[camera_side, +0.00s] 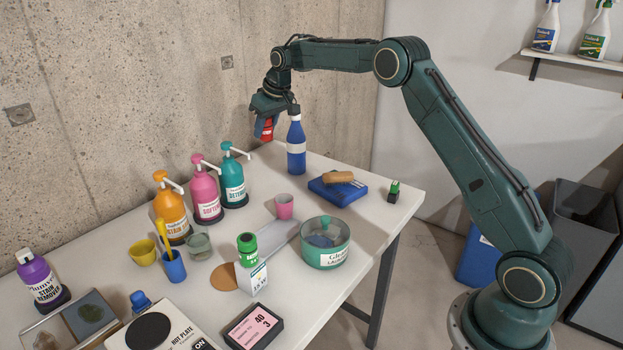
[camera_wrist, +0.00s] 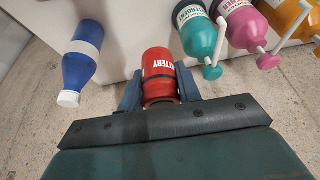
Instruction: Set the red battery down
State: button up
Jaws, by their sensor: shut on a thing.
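The red battery (camera_side: 266,130) is between the fingers of my gripper (camera_side: 264,124), near the far end of the table by the concrete wall. In the wrist view the red battery (camera_wrist: 160,75) shows its white lettering, with one blue-grey finger of my gripper (camera_wrist: 160,92) on each side. My gripper is shut on it. The battery appears raised above the far edge of the table (camera_side: 330,255). I cannot tell the exact gap below it.
A blue bottle (camera_side: 296,150) stands just right of the battery. Teal (camera_side: 233,182), pink (camera_side: 206,198) and orange (camera_side: 171,213) pump bottles stand to the left. Some bare tabletop lies between.

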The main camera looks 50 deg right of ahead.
jog(key=shift+s+a+f, duration=1.8)
jog(key=shift+s+f, duration=0.25)
jog(key=shift+s, duration=2.3)
jog(key=shift+s+a+f, duration=1.8)
jog(key=shift+s+f, duration=0.2)
jog(key=shift+s, duration=2.3)
jog(key=w+a+f, duration=0.2)
jog(key=w+a, duration=0.1)
jog(key=w, duration=0.1)
jog(key=w+a+f, duration=0.3)
jog(key=w+a, duration=0.1)
jog(key=w, duration=0.1)
jog(key=w+a+f, duration=0.2)
jog(key=w+a, duration=0.1)
jog(key=w, duration=0.2)
jog(key=shift+a+f, duration=0.25)
jog(key=shift+f, duration=0.15)
jog(key=shift+f, duration=1.5)
jog(key=shift+f, duration=0.1)
jog(key=o, duration=1.1)
jog(key=shift+c, duration=0.2)
